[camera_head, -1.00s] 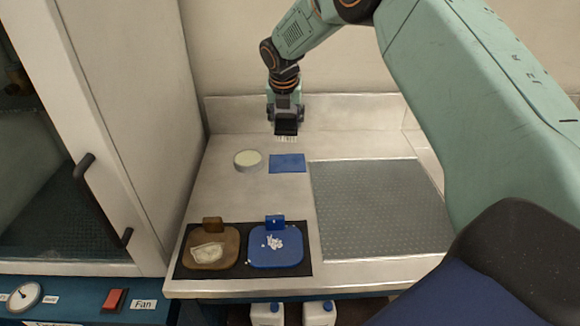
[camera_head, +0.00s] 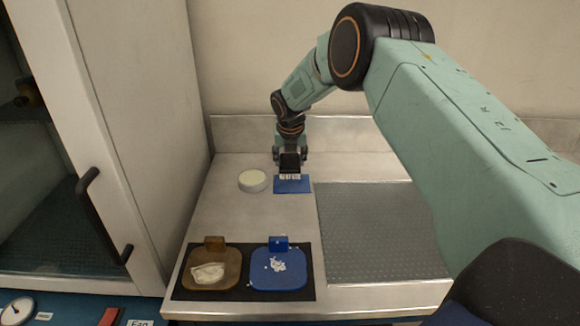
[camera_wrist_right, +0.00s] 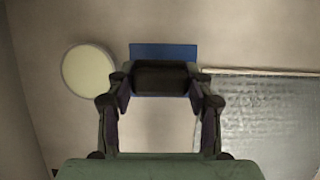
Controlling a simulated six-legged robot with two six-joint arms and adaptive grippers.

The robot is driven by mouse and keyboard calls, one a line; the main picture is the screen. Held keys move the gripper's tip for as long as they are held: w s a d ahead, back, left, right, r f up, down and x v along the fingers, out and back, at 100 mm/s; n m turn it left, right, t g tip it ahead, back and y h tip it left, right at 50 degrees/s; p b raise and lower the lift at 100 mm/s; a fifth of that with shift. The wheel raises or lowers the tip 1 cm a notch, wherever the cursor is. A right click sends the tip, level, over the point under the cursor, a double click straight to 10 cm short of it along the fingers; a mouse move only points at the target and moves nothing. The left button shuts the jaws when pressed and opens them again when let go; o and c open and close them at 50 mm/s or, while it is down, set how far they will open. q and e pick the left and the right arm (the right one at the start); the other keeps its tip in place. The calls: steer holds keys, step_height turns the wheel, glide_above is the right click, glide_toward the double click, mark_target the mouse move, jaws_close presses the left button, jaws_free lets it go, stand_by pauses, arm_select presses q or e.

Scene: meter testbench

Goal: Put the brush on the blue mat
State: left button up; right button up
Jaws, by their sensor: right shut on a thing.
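My right gripper (camera_head: 290,157) is shut on the brush (camera_head: 290,167), which has a dark body with pale bristles pointing down. The brush is over the near-back blue mat (camera_head: 294,187), a small flat rectangle on the metal bench. In the head view the bristle tips overlap the mat's back part; I cannot tell whether they touch it. In the right wrist view the brush's dark body (camera_wrist_right: 162,77) sits between the fingers and covers the middle of the blue mat (camera_wrist_right: 165,51). My left gripper is not in view.
A round pale dish (camera_head: 252,181) stands just left of the mat. A textured grey panel (camera_head: 375,235) lies to the right. A brown tray (camera_head: 200,283) and a blue tray (camera_head: 262,281), both with white material, sit in front on a black mat (camera_head: 309,270). A cabinet (camera_head: 140,120) stands left.

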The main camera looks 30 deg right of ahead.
steer(key=shift+s+d+f, duration=0.2)
steer(key=shift+f, duration=0.35)
steer(key=shift+s+d+f, duration=0.2)
steer(key=shift+f, duration=0.3)
steer(key=shift+w+a+f, duration=0.2)
steer(key=shift+w+a, duration=0.05)
steer(key=shift+w, duration=0.1)
steer(key=o, duration=0.7)
steer(key=shift+w+a, duration=0.1)
steer(key=o, duration=0.4)
steer(key=shift+s+d+r, duration=0.15)
steer(key=shift+s+d, duration=0.1)
steer(key=shift+s, duration=0.2)
steer(key=shift+w+a, duration=0.1)
steer(key=shift+w, duration=0.15)
steer(key=shift+w+a, duration=0.1)
steer(key=shift+r, duration=0.3)
steer(key=v, duration=1.1)
steer(key=shift+s+r+p, duration=0.2)
steer(key=shift+s+p, duration=0.15)
steer(key=shift+w, duration=0.1)
